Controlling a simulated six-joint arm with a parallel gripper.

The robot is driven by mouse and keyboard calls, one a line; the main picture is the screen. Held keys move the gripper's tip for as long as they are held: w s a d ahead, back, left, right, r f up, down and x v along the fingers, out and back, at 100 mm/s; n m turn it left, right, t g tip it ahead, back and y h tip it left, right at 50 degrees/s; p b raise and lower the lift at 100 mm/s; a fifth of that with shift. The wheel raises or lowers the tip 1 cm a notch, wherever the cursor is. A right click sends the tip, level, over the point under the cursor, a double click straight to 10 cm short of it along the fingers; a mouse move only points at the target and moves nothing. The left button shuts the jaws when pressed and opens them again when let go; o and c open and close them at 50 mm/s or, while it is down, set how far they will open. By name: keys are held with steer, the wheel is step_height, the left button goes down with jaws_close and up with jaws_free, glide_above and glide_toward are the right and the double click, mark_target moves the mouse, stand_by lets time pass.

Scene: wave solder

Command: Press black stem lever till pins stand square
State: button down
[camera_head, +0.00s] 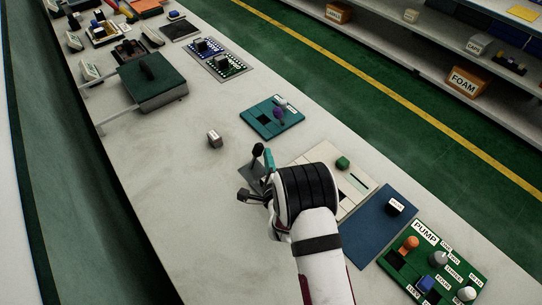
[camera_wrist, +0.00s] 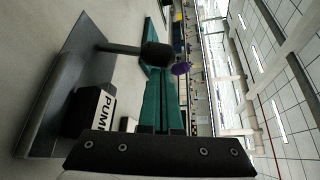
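The black stem lever (camera_head: 257,150) rises from a dark grey plate (camera_head: 249,172) on the bench, left of my gripper (camera_head: 268,160). In the wrist view its round black knob (camera_wrist: 156,55) sits on a dark stem over the plate (camera_wrist: 65,80), close to the tips of my teal fingers (camera_wrist: 163,82). The fingers lie side by side with only a thin dark line between them; they look shut with nothing held. I cannot tell whether they touch the knob. No pins can be made out.
A small metal block (camera_head: 214,139) stands left of the lever. A cream panel (camera_head: 325,160), a blue mat (camera_head: 375,228) and a green PUMP board (camera_head: 440,275) lie right. The bench at left front is clear.

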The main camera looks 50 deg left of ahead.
mark_target(252, 166)
steer(key=s+n, duration=0.1)
steer(key=s+n+t+y, duration=0.1)
steer(key=shift+s+r+n, duration=0.15)
steer(key=shift+r+n, duration=0.15)
steer(key=shift+n, duration=0.1)
steer(key=s+n+t+y, duration=0.1)
steer(key=s+n+y, duration=0.1)
steer(key=n, duration=0.1)
steer(key=shift+s, duration=0.65)
